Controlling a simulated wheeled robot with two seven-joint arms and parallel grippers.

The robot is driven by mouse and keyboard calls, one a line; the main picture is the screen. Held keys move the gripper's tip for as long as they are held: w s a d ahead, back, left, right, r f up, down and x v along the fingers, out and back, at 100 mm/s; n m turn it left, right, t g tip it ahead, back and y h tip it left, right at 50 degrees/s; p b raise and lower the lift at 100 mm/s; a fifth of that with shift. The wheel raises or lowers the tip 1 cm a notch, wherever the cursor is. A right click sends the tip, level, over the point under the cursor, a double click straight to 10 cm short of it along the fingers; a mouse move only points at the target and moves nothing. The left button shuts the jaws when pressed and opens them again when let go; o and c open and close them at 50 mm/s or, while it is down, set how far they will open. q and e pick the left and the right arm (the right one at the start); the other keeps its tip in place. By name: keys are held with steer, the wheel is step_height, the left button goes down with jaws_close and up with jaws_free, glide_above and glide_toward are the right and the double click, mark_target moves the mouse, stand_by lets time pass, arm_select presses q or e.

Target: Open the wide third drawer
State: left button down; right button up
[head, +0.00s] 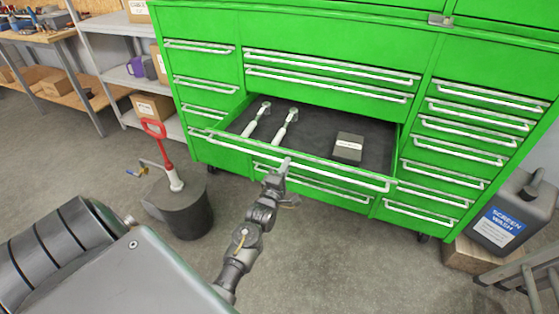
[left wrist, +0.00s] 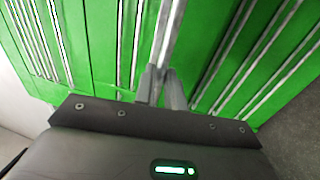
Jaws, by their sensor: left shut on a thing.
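The wide third drawer (head: 376,158) of the green tool cabinet (head: 345,20) stands pulled out in the head view. Inside it lie two silver tools (head: 285,128) and a small grey box (head: 348,147) on a dark liner. My left gripper (head: 283,170) is at the drawer's long handle (head: 340,176), left of its middle. In the left wrist view its two fingers (left wrist: 161,88) are shut around the silver handle bar (left wrist: 170,35). My right gripper is in neither view.
A dark round container (head: 180,209) with a red-handled tool stands on the floor left of the cabinet. A screen wash canister (head: 500,222) sits on a wooden block at the right. A shelf (head: 120,75) and a workbench (head: 45,38) stand at the back left.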

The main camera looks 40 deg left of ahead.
arm_select(q)
steer(key=c, duration=1.5)
jaws_free()
steer(key=v, duration=1)
steer(key=shift+s+d+f, duration=0.1)
steer(key=shift+s, duration=0.25)
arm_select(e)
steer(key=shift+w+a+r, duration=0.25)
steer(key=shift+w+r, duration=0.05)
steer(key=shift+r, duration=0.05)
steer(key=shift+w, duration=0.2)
